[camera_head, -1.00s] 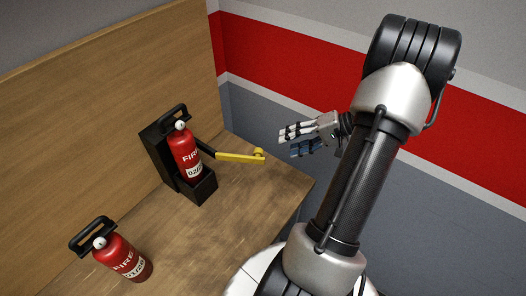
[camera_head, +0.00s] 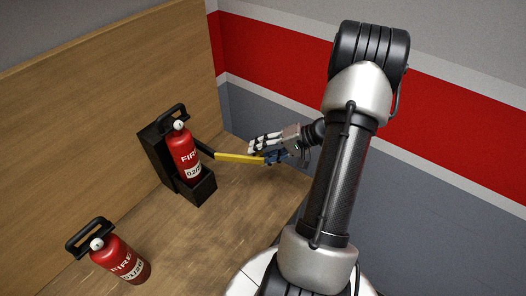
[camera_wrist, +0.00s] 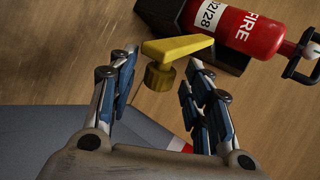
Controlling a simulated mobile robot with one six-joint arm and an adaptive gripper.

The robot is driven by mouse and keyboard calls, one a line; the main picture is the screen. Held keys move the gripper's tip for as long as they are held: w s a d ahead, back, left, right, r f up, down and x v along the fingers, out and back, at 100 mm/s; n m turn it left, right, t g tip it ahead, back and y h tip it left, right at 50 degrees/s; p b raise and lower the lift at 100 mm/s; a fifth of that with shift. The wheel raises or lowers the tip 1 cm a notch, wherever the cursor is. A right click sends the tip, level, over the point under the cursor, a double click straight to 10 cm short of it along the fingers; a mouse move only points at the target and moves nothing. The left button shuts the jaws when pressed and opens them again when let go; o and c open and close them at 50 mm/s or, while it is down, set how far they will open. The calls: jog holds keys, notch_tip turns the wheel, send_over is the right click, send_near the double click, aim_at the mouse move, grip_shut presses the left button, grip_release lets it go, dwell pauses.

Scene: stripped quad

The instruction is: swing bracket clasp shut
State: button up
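The bracket clasp (camera_head: 236,157) is a yellow bar that sticks out to the right from the black bracket (camera_head: 202,189). It stands swung open, away from the red fire extinguisher (camera_head: 184,152) that sits upright in the bracket. My gripper (camera_head: 262,152) is at the free end of the clasp.
A second red fire extinguisher (camera_head: 121,259) stands on the wooden bench (camera_head: 222,217) at the front left, outside the bracket. A wooden back panel (camera_head: 100,90) rises behind. The bench between the clasp and the front edge is clear.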

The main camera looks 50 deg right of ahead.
grip_shut()
dwell(0.3)
